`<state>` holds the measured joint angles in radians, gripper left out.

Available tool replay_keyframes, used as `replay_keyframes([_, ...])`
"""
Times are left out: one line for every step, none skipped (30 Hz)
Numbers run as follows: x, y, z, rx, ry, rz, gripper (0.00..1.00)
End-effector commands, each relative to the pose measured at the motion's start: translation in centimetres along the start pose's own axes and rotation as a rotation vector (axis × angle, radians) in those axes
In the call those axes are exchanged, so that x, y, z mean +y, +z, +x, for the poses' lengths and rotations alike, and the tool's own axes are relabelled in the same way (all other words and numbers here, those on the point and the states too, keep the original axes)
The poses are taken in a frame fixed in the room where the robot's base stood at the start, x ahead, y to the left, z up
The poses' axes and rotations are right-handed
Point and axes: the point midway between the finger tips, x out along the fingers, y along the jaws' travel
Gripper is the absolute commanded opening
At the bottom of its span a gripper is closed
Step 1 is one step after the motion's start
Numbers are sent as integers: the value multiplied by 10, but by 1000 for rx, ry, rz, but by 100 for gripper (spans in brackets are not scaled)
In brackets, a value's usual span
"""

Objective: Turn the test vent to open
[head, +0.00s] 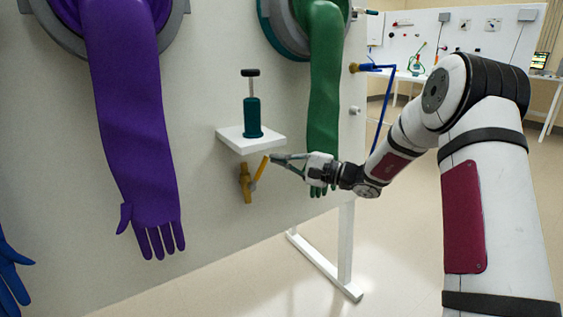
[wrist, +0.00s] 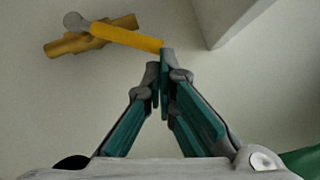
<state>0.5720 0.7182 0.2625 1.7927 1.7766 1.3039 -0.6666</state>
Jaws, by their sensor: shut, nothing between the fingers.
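The test vent (head: 246,184) is a brass valve on the grey panel, just under a small white shelf. Its yellow lever (head: 259,167) slants up to the right from the valve body. In the wrist view the valve body (wrist: 68,47) is at upper left, and the yellow lever (wrist: 128,38) runs right toward my fingertips. My gripper (head: 273,158) is shut and empty, with its tips at the lever's free end. In the wrist view my gripper (wrist: 160,62) appears to touch the lever's end or sit very close; I cannot tell which.
The white shelf (head: 240,141) with a teal hand pump (head: 252,115) is just above the vent. A green glove (head: 325,90) hangs close behind my gripper, and a purple glove (head: 130,120) hangs to the left. The panel below the vent is clear.

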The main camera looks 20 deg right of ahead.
Motion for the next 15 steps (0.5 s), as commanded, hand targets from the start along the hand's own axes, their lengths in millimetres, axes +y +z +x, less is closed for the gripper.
replay_keyframes([-1,2,1,-1,6,-11,0])
replay_keyframes([-2,2,2,-2,11,-19,0])
replay_keyframes([-3,3,2,-2,19,-30,0])
replay_keyframes([-4,4,3,-2,26,-40,0])
replay_keyframes([-4,5,4,-2,33,-50,0])
replay_keyframes([-5,7,5,-2,43,-64,0])
replay_keyframes([-6,8,6,-3,50,-77,0])
replay_keyframes([-7,9,7,-3,59,-91,0])
replay_keyframes([-8,11,8,-3,73,-110,0])
replay_keyframes([-8,12,9,-3,82,-124,0])
replay_keyframes([-10,14,10,-3,92,-139,0])
replay_keyframes([-11,16,11,-3,106,-160,0])
replay_keyframes([-11,17,12,-3,117,-176,0])
replay_keyframes([-12,19,13,-3,128,-192,0])
replay_keyframes([-13,21,14,-3,140,-212,0])
